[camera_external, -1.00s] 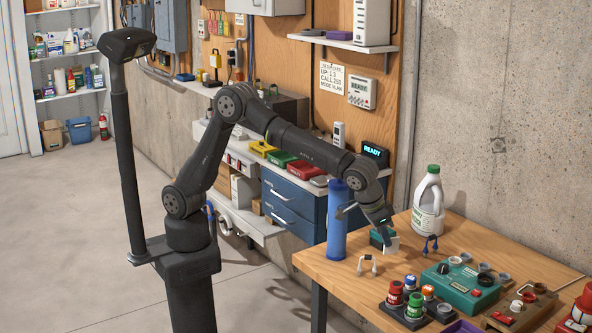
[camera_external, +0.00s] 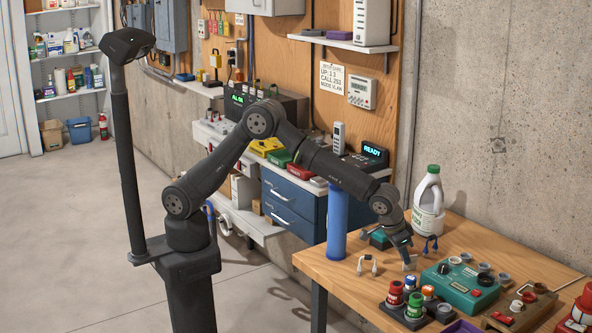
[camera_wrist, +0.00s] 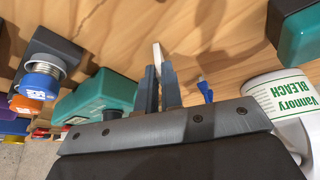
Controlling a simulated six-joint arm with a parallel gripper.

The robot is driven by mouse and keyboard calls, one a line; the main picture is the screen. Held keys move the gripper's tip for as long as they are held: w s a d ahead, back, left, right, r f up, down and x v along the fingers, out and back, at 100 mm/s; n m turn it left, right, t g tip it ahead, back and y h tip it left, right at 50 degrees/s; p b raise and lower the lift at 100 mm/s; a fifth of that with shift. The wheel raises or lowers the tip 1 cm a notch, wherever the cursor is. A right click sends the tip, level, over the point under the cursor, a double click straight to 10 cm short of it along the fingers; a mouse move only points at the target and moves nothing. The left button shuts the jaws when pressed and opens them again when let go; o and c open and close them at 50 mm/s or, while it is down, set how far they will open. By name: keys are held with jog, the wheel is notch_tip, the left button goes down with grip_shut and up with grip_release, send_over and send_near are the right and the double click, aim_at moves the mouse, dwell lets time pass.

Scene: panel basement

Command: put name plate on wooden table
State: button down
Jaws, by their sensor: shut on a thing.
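The name plate (camera_wrist: 157,55) is a thin pale strip seen edge-on in the wrist view. My gripper (camera_wrist: 160,72) is shut on it, and the plate sticks out past the fingertips. In the external view my gripper (camera_external: 409,264) points down, low over the wooden table (camera_external: 515,262), left of the teal control box. The plate is too small there to make out clearly. The bare table top (camera_wrist: 215,35) fills the background in the wrist view. I cannot tell whether the plate touches it.
A bleach jug (camera_external: 428,205) stands behind my gripper. A teal control box (camera_external: 460,287) and red and green bottles (camera_external: 414,304) are in front and right.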

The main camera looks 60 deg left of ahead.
jog(key=c, duration=2)
grip_release()
jog(key=shift+f, duration=0.15)
jog(key=o, duration=0.4)
jog(key=v, duration=1.2)
jog(key=shift+s+a, duration=0.1)
